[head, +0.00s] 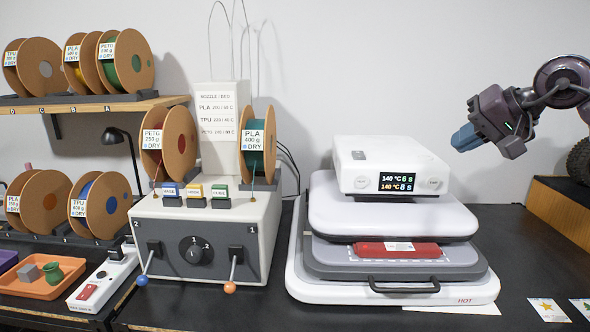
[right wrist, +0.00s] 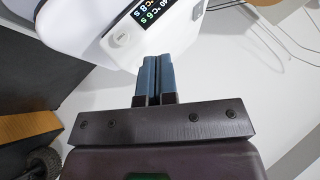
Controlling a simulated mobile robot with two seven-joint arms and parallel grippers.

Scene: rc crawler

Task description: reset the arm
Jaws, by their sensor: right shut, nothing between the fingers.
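My right gripper (head: 465,138) is raised in the air at the upper right of the head view, to the right of the heat press (head: 390,225). Its blue fingers are together with nothing between them, as the right wrist view also shows (right wrist: 158,80). The gripper touches nothing. My left gripper is not in view.
The press display (head: 397,182) reads 140 °C lines, and its front is marked HOT. A grey filament machine (head: 210,225) with spools stands left of it. A spool shelf (head: 85,104), an orange tray (head: 45,285) and a power strip (head: 103,278) are farther left. A wooden box (head: 560,212) is at right.

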